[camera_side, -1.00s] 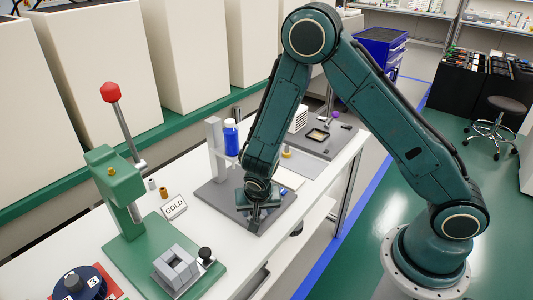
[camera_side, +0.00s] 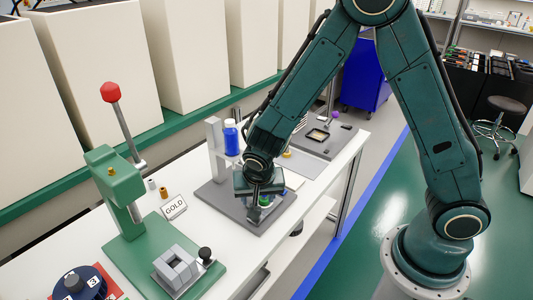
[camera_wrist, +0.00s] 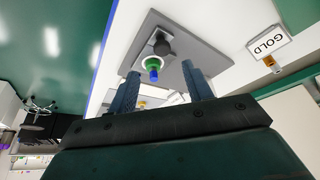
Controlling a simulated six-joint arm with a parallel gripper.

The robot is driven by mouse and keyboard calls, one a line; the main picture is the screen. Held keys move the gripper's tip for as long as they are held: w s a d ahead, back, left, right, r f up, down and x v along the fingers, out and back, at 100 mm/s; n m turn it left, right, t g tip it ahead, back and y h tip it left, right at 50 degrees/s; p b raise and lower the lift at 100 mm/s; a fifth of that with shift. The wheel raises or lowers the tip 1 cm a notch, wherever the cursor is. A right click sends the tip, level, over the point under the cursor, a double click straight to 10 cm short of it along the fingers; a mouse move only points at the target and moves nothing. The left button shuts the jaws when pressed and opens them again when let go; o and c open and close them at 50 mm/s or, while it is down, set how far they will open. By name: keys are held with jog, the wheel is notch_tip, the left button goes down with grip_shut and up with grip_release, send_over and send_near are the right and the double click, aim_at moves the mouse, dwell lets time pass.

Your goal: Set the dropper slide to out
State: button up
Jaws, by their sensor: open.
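The dropper stand has a grey base plate (camera_side: 222,200), a pale upright post (camera_side: 214,143) and a blue bottle with a white cap (camera_side: 231,138). A small green-topped part (camera_side: 265,200) shows at the base beside my gripper (camera_side: 255,207). In the wrist view a blue and green round part (camera_wrist: 152,66) with a pale ring and a dark knob (camera_wrist: 164,47) lies on the grey plate (camera_wrist: 204,58). My gripper (camera_wrist: 162,88) is open and empty, its fingers apart, with that part beyond the gap between them. The slide is not clearly seen; my gripper hides part of the stand.
A green press with a red-knobbed lever (camera_side: 111,92) stands left, with a grey square block (camera_side: 175,266) on its base. A GOLD sign (camera_side: 174,207) stands between press and stand. A dark tray station (camera_side: 319,135) is behind. Cream cabinets (camera_side: 95,65) line the back.

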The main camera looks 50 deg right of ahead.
jog(key=shift+v, duration=2.45)
jog(key=shift+r, duration=0.1)
jog(key=s+d+r+n+y, duration=0.1)
jog(key=s+d+r+n, duration=0.15)
jog(key=r, duration=0.35)
jog(key=s+d+r+n+y, duration=0.1)
jog(key=s+d+r, duration=0.1)
jog(key=s+r, duration=0.3)
jog(key=s+d+r+n+t+y, duration=0.1)
jog(key=s+d+r+n+t, duration=0.1)
jog(key=s+r+n, duration=0.3)
jog(key=s+r, duration=0.3)
jog(key=s, duration=0.4)
jog(key=shift+d, duration=0.2)
